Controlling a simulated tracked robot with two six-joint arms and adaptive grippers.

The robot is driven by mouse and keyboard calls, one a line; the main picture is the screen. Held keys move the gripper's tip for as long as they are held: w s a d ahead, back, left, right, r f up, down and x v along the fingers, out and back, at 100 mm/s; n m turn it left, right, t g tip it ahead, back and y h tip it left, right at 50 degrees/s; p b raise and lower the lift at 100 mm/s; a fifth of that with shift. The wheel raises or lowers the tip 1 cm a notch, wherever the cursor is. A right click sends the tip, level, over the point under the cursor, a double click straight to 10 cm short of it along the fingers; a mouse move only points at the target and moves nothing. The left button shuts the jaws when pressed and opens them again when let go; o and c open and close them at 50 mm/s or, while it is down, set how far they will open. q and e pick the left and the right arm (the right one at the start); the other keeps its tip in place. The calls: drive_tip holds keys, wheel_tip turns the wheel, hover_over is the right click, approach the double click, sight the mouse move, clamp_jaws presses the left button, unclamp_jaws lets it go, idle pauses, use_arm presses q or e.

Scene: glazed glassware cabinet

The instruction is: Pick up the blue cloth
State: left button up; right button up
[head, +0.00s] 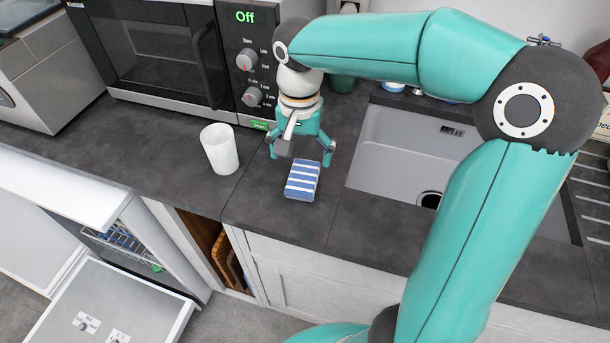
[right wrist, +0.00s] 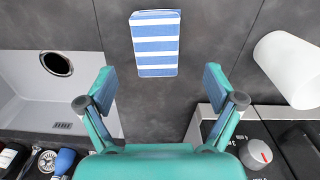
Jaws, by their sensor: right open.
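The blue cloth (head: 302,180) has white stripes and lies folded flat on the dark countertop, between the white cup and the sink. My right gripper (head: 301,160) is open and empty, pointing down just behind the cloth, on the microwave side. In the right wrist view the cloth (right wrist: 155,43) lies beyond the fingertips, roughly centred between the two spread fingers of the gripper (right wrist: 158,82), and is not touched. My left gripper does not show in either view.
A white cup (head: 219,149) stands left of the cloth; it also shows in the right wrist view (right wrist: 290,68). A microwave (head: 170,50) reading "Off" is behind. A grey sink (head: 405,155) is to the right. An open dishwasher (head: 110,300) is at lower left.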

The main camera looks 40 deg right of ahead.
sight(302, 174)
wheel_tip(302, 174, down, 2)
drive_tip(key=f, duration=0.5)
drive_tip(key=shift+d, duration=0.2)
drive_tip(key=c, duration=1.2)
drive_tip(key=shift+r, duration=0.1)
wheel_tip(302, 174, up, 20)
drive_tip(key=p, duration=0.2)
